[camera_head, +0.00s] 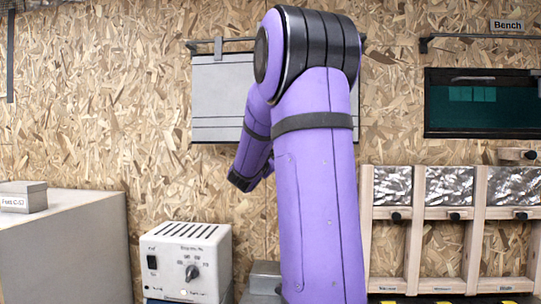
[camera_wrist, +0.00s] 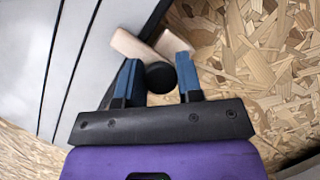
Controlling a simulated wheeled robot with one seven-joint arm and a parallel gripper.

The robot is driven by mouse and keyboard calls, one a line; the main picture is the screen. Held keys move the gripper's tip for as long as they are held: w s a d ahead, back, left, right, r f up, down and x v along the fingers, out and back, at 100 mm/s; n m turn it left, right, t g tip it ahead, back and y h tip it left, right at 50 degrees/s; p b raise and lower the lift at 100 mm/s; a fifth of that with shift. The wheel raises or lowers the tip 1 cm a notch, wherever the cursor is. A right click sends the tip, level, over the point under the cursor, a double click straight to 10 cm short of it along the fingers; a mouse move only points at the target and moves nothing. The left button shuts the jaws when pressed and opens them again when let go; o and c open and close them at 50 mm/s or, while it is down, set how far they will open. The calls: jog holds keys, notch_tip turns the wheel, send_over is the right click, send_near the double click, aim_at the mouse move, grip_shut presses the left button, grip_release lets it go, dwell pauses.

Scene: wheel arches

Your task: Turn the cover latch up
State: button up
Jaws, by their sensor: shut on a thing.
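In the wrist view, a pale wooden latch (camera_wrist: 133,47) with a round black knob (camera_wrist: 160,77) is in front of my gripper (camera_wrist: 158,80). It lies by the edge of a light grey grooved panel, against the chipboard wall. The blue fingers stand on either side of the knob, and my gripper is shut on the latch by it. A second pale wooden piece (camera_wrist: 174,42) slants behind the knob; I cannot tell whether it is part of the latch. In the head view my purple arm hides the gripper and the latch.
The light grey panel (camera_head: 209,98) hangs on the chipboard wall behind my arm. A white control box (camera_head: 187,262) and a grey cabinet (camera_head: 75,245) stand at the left. A wooden rack (camera_head: 416,258) with silver covers and black knobs is at the right, below a dark green window (camera_head: 478,105).

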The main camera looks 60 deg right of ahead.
dwell(0.4)
jog(key=o, duration=0.9)
jog(key=shift+a, duration=0.1)
jog(key=v, duration=1)
jog(key=shift+s+a+f, duration=0.1)
jog(key=shift+a+f, duration=0.05)
jog(key=shift+a, duration=0.2)
jog(key=shift+s, duration=0.1)
